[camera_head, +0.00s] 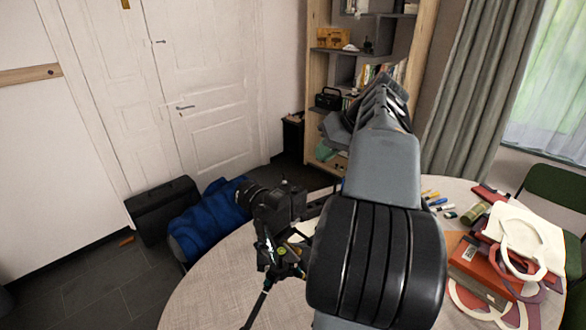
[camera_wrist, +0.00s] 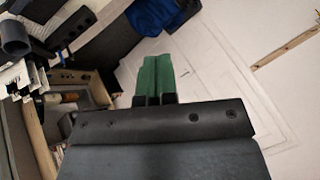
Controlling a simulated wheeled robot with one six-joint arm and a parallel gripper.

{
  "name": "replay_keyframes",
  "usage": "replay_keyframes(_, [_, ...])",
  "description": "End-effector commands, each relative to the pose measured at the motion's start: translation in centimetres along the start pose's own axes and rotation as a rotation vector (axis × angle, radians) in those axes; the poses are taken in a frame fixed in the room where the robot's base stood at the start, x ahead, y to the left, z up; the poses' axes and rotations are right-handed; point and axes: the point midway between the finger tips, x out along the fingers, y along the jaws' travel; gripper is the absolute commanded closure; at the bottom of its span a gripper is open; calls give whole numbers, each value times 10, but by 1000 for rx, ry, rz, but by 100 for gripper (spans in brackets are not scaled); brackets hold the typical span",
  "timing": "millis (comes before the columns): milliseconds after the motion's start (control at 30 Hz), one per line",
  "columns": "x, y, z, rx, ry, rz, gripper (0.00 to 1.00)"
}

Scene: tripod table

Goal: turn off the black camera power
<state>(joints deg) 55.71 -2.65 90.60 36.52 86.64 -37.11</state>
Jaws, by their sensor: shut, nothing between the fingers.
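The black camera (camera_head: 272,203) sits upright on a black tripod (camera_head: 267,285) at the table's far left side in the head view, lens toward the upper left. Its power switch is too small to make out. In the head view my grey and black arm reaches up just right of the camera and mostly hides my gripper. In the wrist view my gripper (camera_wrist: 157,60) shows its two green fingers together, with nothing between them. I cannot pick out the camera for certain in the wrist view, nor tell the gap between it and my fingers.
The round table (camera_head: 210,290) holds a red box (camera_head: 482,268), a white bag (camera_head: 525,240) and several markers (camera_head: 437,201) at the right. A blue bag (camera_head: 210,217) and black case (camera_head: 163,207) lie beyond it. A shelf (camera_head: 318,75) stands behind my arm.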

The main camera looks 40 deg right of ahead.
Motion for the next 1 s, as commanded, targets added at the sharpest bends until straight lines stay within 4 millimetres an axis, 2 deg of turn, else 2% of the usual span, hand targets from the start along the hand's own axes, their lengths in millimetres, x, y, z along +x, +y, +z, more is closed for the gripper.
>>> replay_keyframes(200, [43, 0, 1, 1, -4, -2, 100])
replay_keyframes(367, [68, -2, 0, 0, -2, -1, 100])
replay_keyframes(600, [79, -27, 0, 0, 0, 1, 100])
replay_keyframes(1000, [84, -35, 1, 2, 1, 2, 100])
